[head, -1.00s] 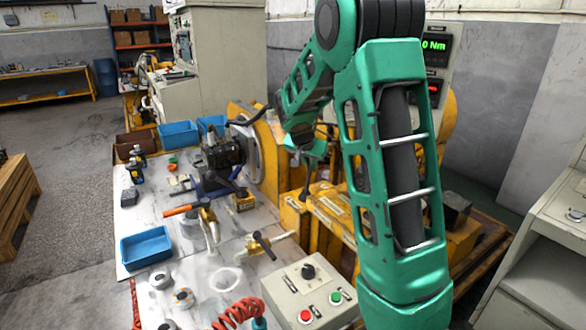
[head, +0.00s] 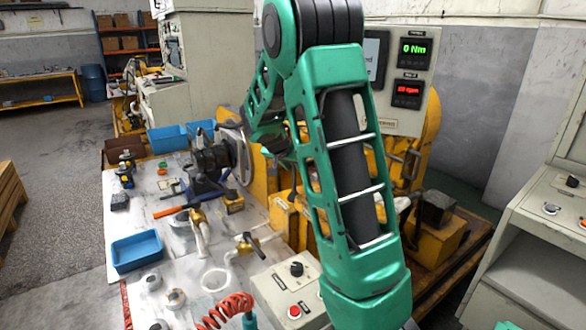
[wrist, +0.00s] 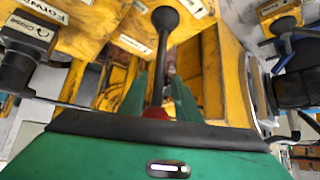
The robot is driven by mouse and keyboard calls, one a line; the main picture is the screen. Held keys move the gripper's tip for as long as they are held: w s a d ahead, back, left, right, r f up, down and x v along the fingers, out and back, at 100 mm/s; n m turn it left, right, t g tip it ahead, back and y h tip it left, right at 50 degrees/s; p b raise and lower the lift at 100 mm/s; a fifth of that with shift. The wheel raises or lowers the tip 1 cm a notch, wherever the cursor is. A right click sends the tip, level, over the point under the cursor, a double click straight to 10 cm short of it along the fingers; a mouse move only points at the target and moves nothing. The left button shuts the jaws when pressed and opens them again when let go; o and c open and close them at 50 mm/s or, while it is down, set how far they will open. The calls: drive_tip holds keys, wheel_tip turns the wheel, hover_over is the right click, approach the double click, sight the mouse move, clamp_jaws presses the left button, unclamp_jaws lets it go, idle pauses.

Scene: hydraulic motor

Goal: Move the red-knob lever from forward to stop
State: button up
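In the wrist view a dark lever shaft with a black round end (wrist: 165,18) runs down between the two green fingers of my gripper (wrist: 159,85). A small part of a red knob (wrist: 155,112) shows low between the fingers, partly hidden by the gripper's dark front edge. The fingers stand close on both sides of the shaft. Whether they press on the knob is not clear. A "Forward" label (wrist: 40,12) is on the yellow housing at the upper left.
The yellow machine (head: 285,215) stands behind and around my arm. A control box (head: 280,285) with a black dial and a red button is in front. Valves, blue bins (head: 137,250) and tools crowd the bench at left. A display (head: 412,48) reads 0 Nm.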

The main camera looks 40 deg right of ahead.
drive_tip(key=v, duration=1)
drive_tip(key=shift+a+r, duration=0.25)
idle(0.3)
drive_tip(key=s+a+f+n+g+y, duration=0.1)
drive_tip(key=s+a, duration=0.3)
drive_tip(key=s, duration=0.7)
drive_tip(key=s+a+f+n+g+y, duration=0.1)
drive_tip(key=s+a+f+n+y, duration=0.2)
drive_tip(key=s, duration=0.9)
drive_tip(key=s+a+f+n+g+y, duration=0.2)
drive_tip(key=s+a+y, duration=0.2)
drive_tip(key=s+a, duration=0.3)
drive_tip(key=s, duration=0.4)
drive_tip(key=shift+s+f, duration=0.3)
drive_tip(key=shift+f, duration=0.05)
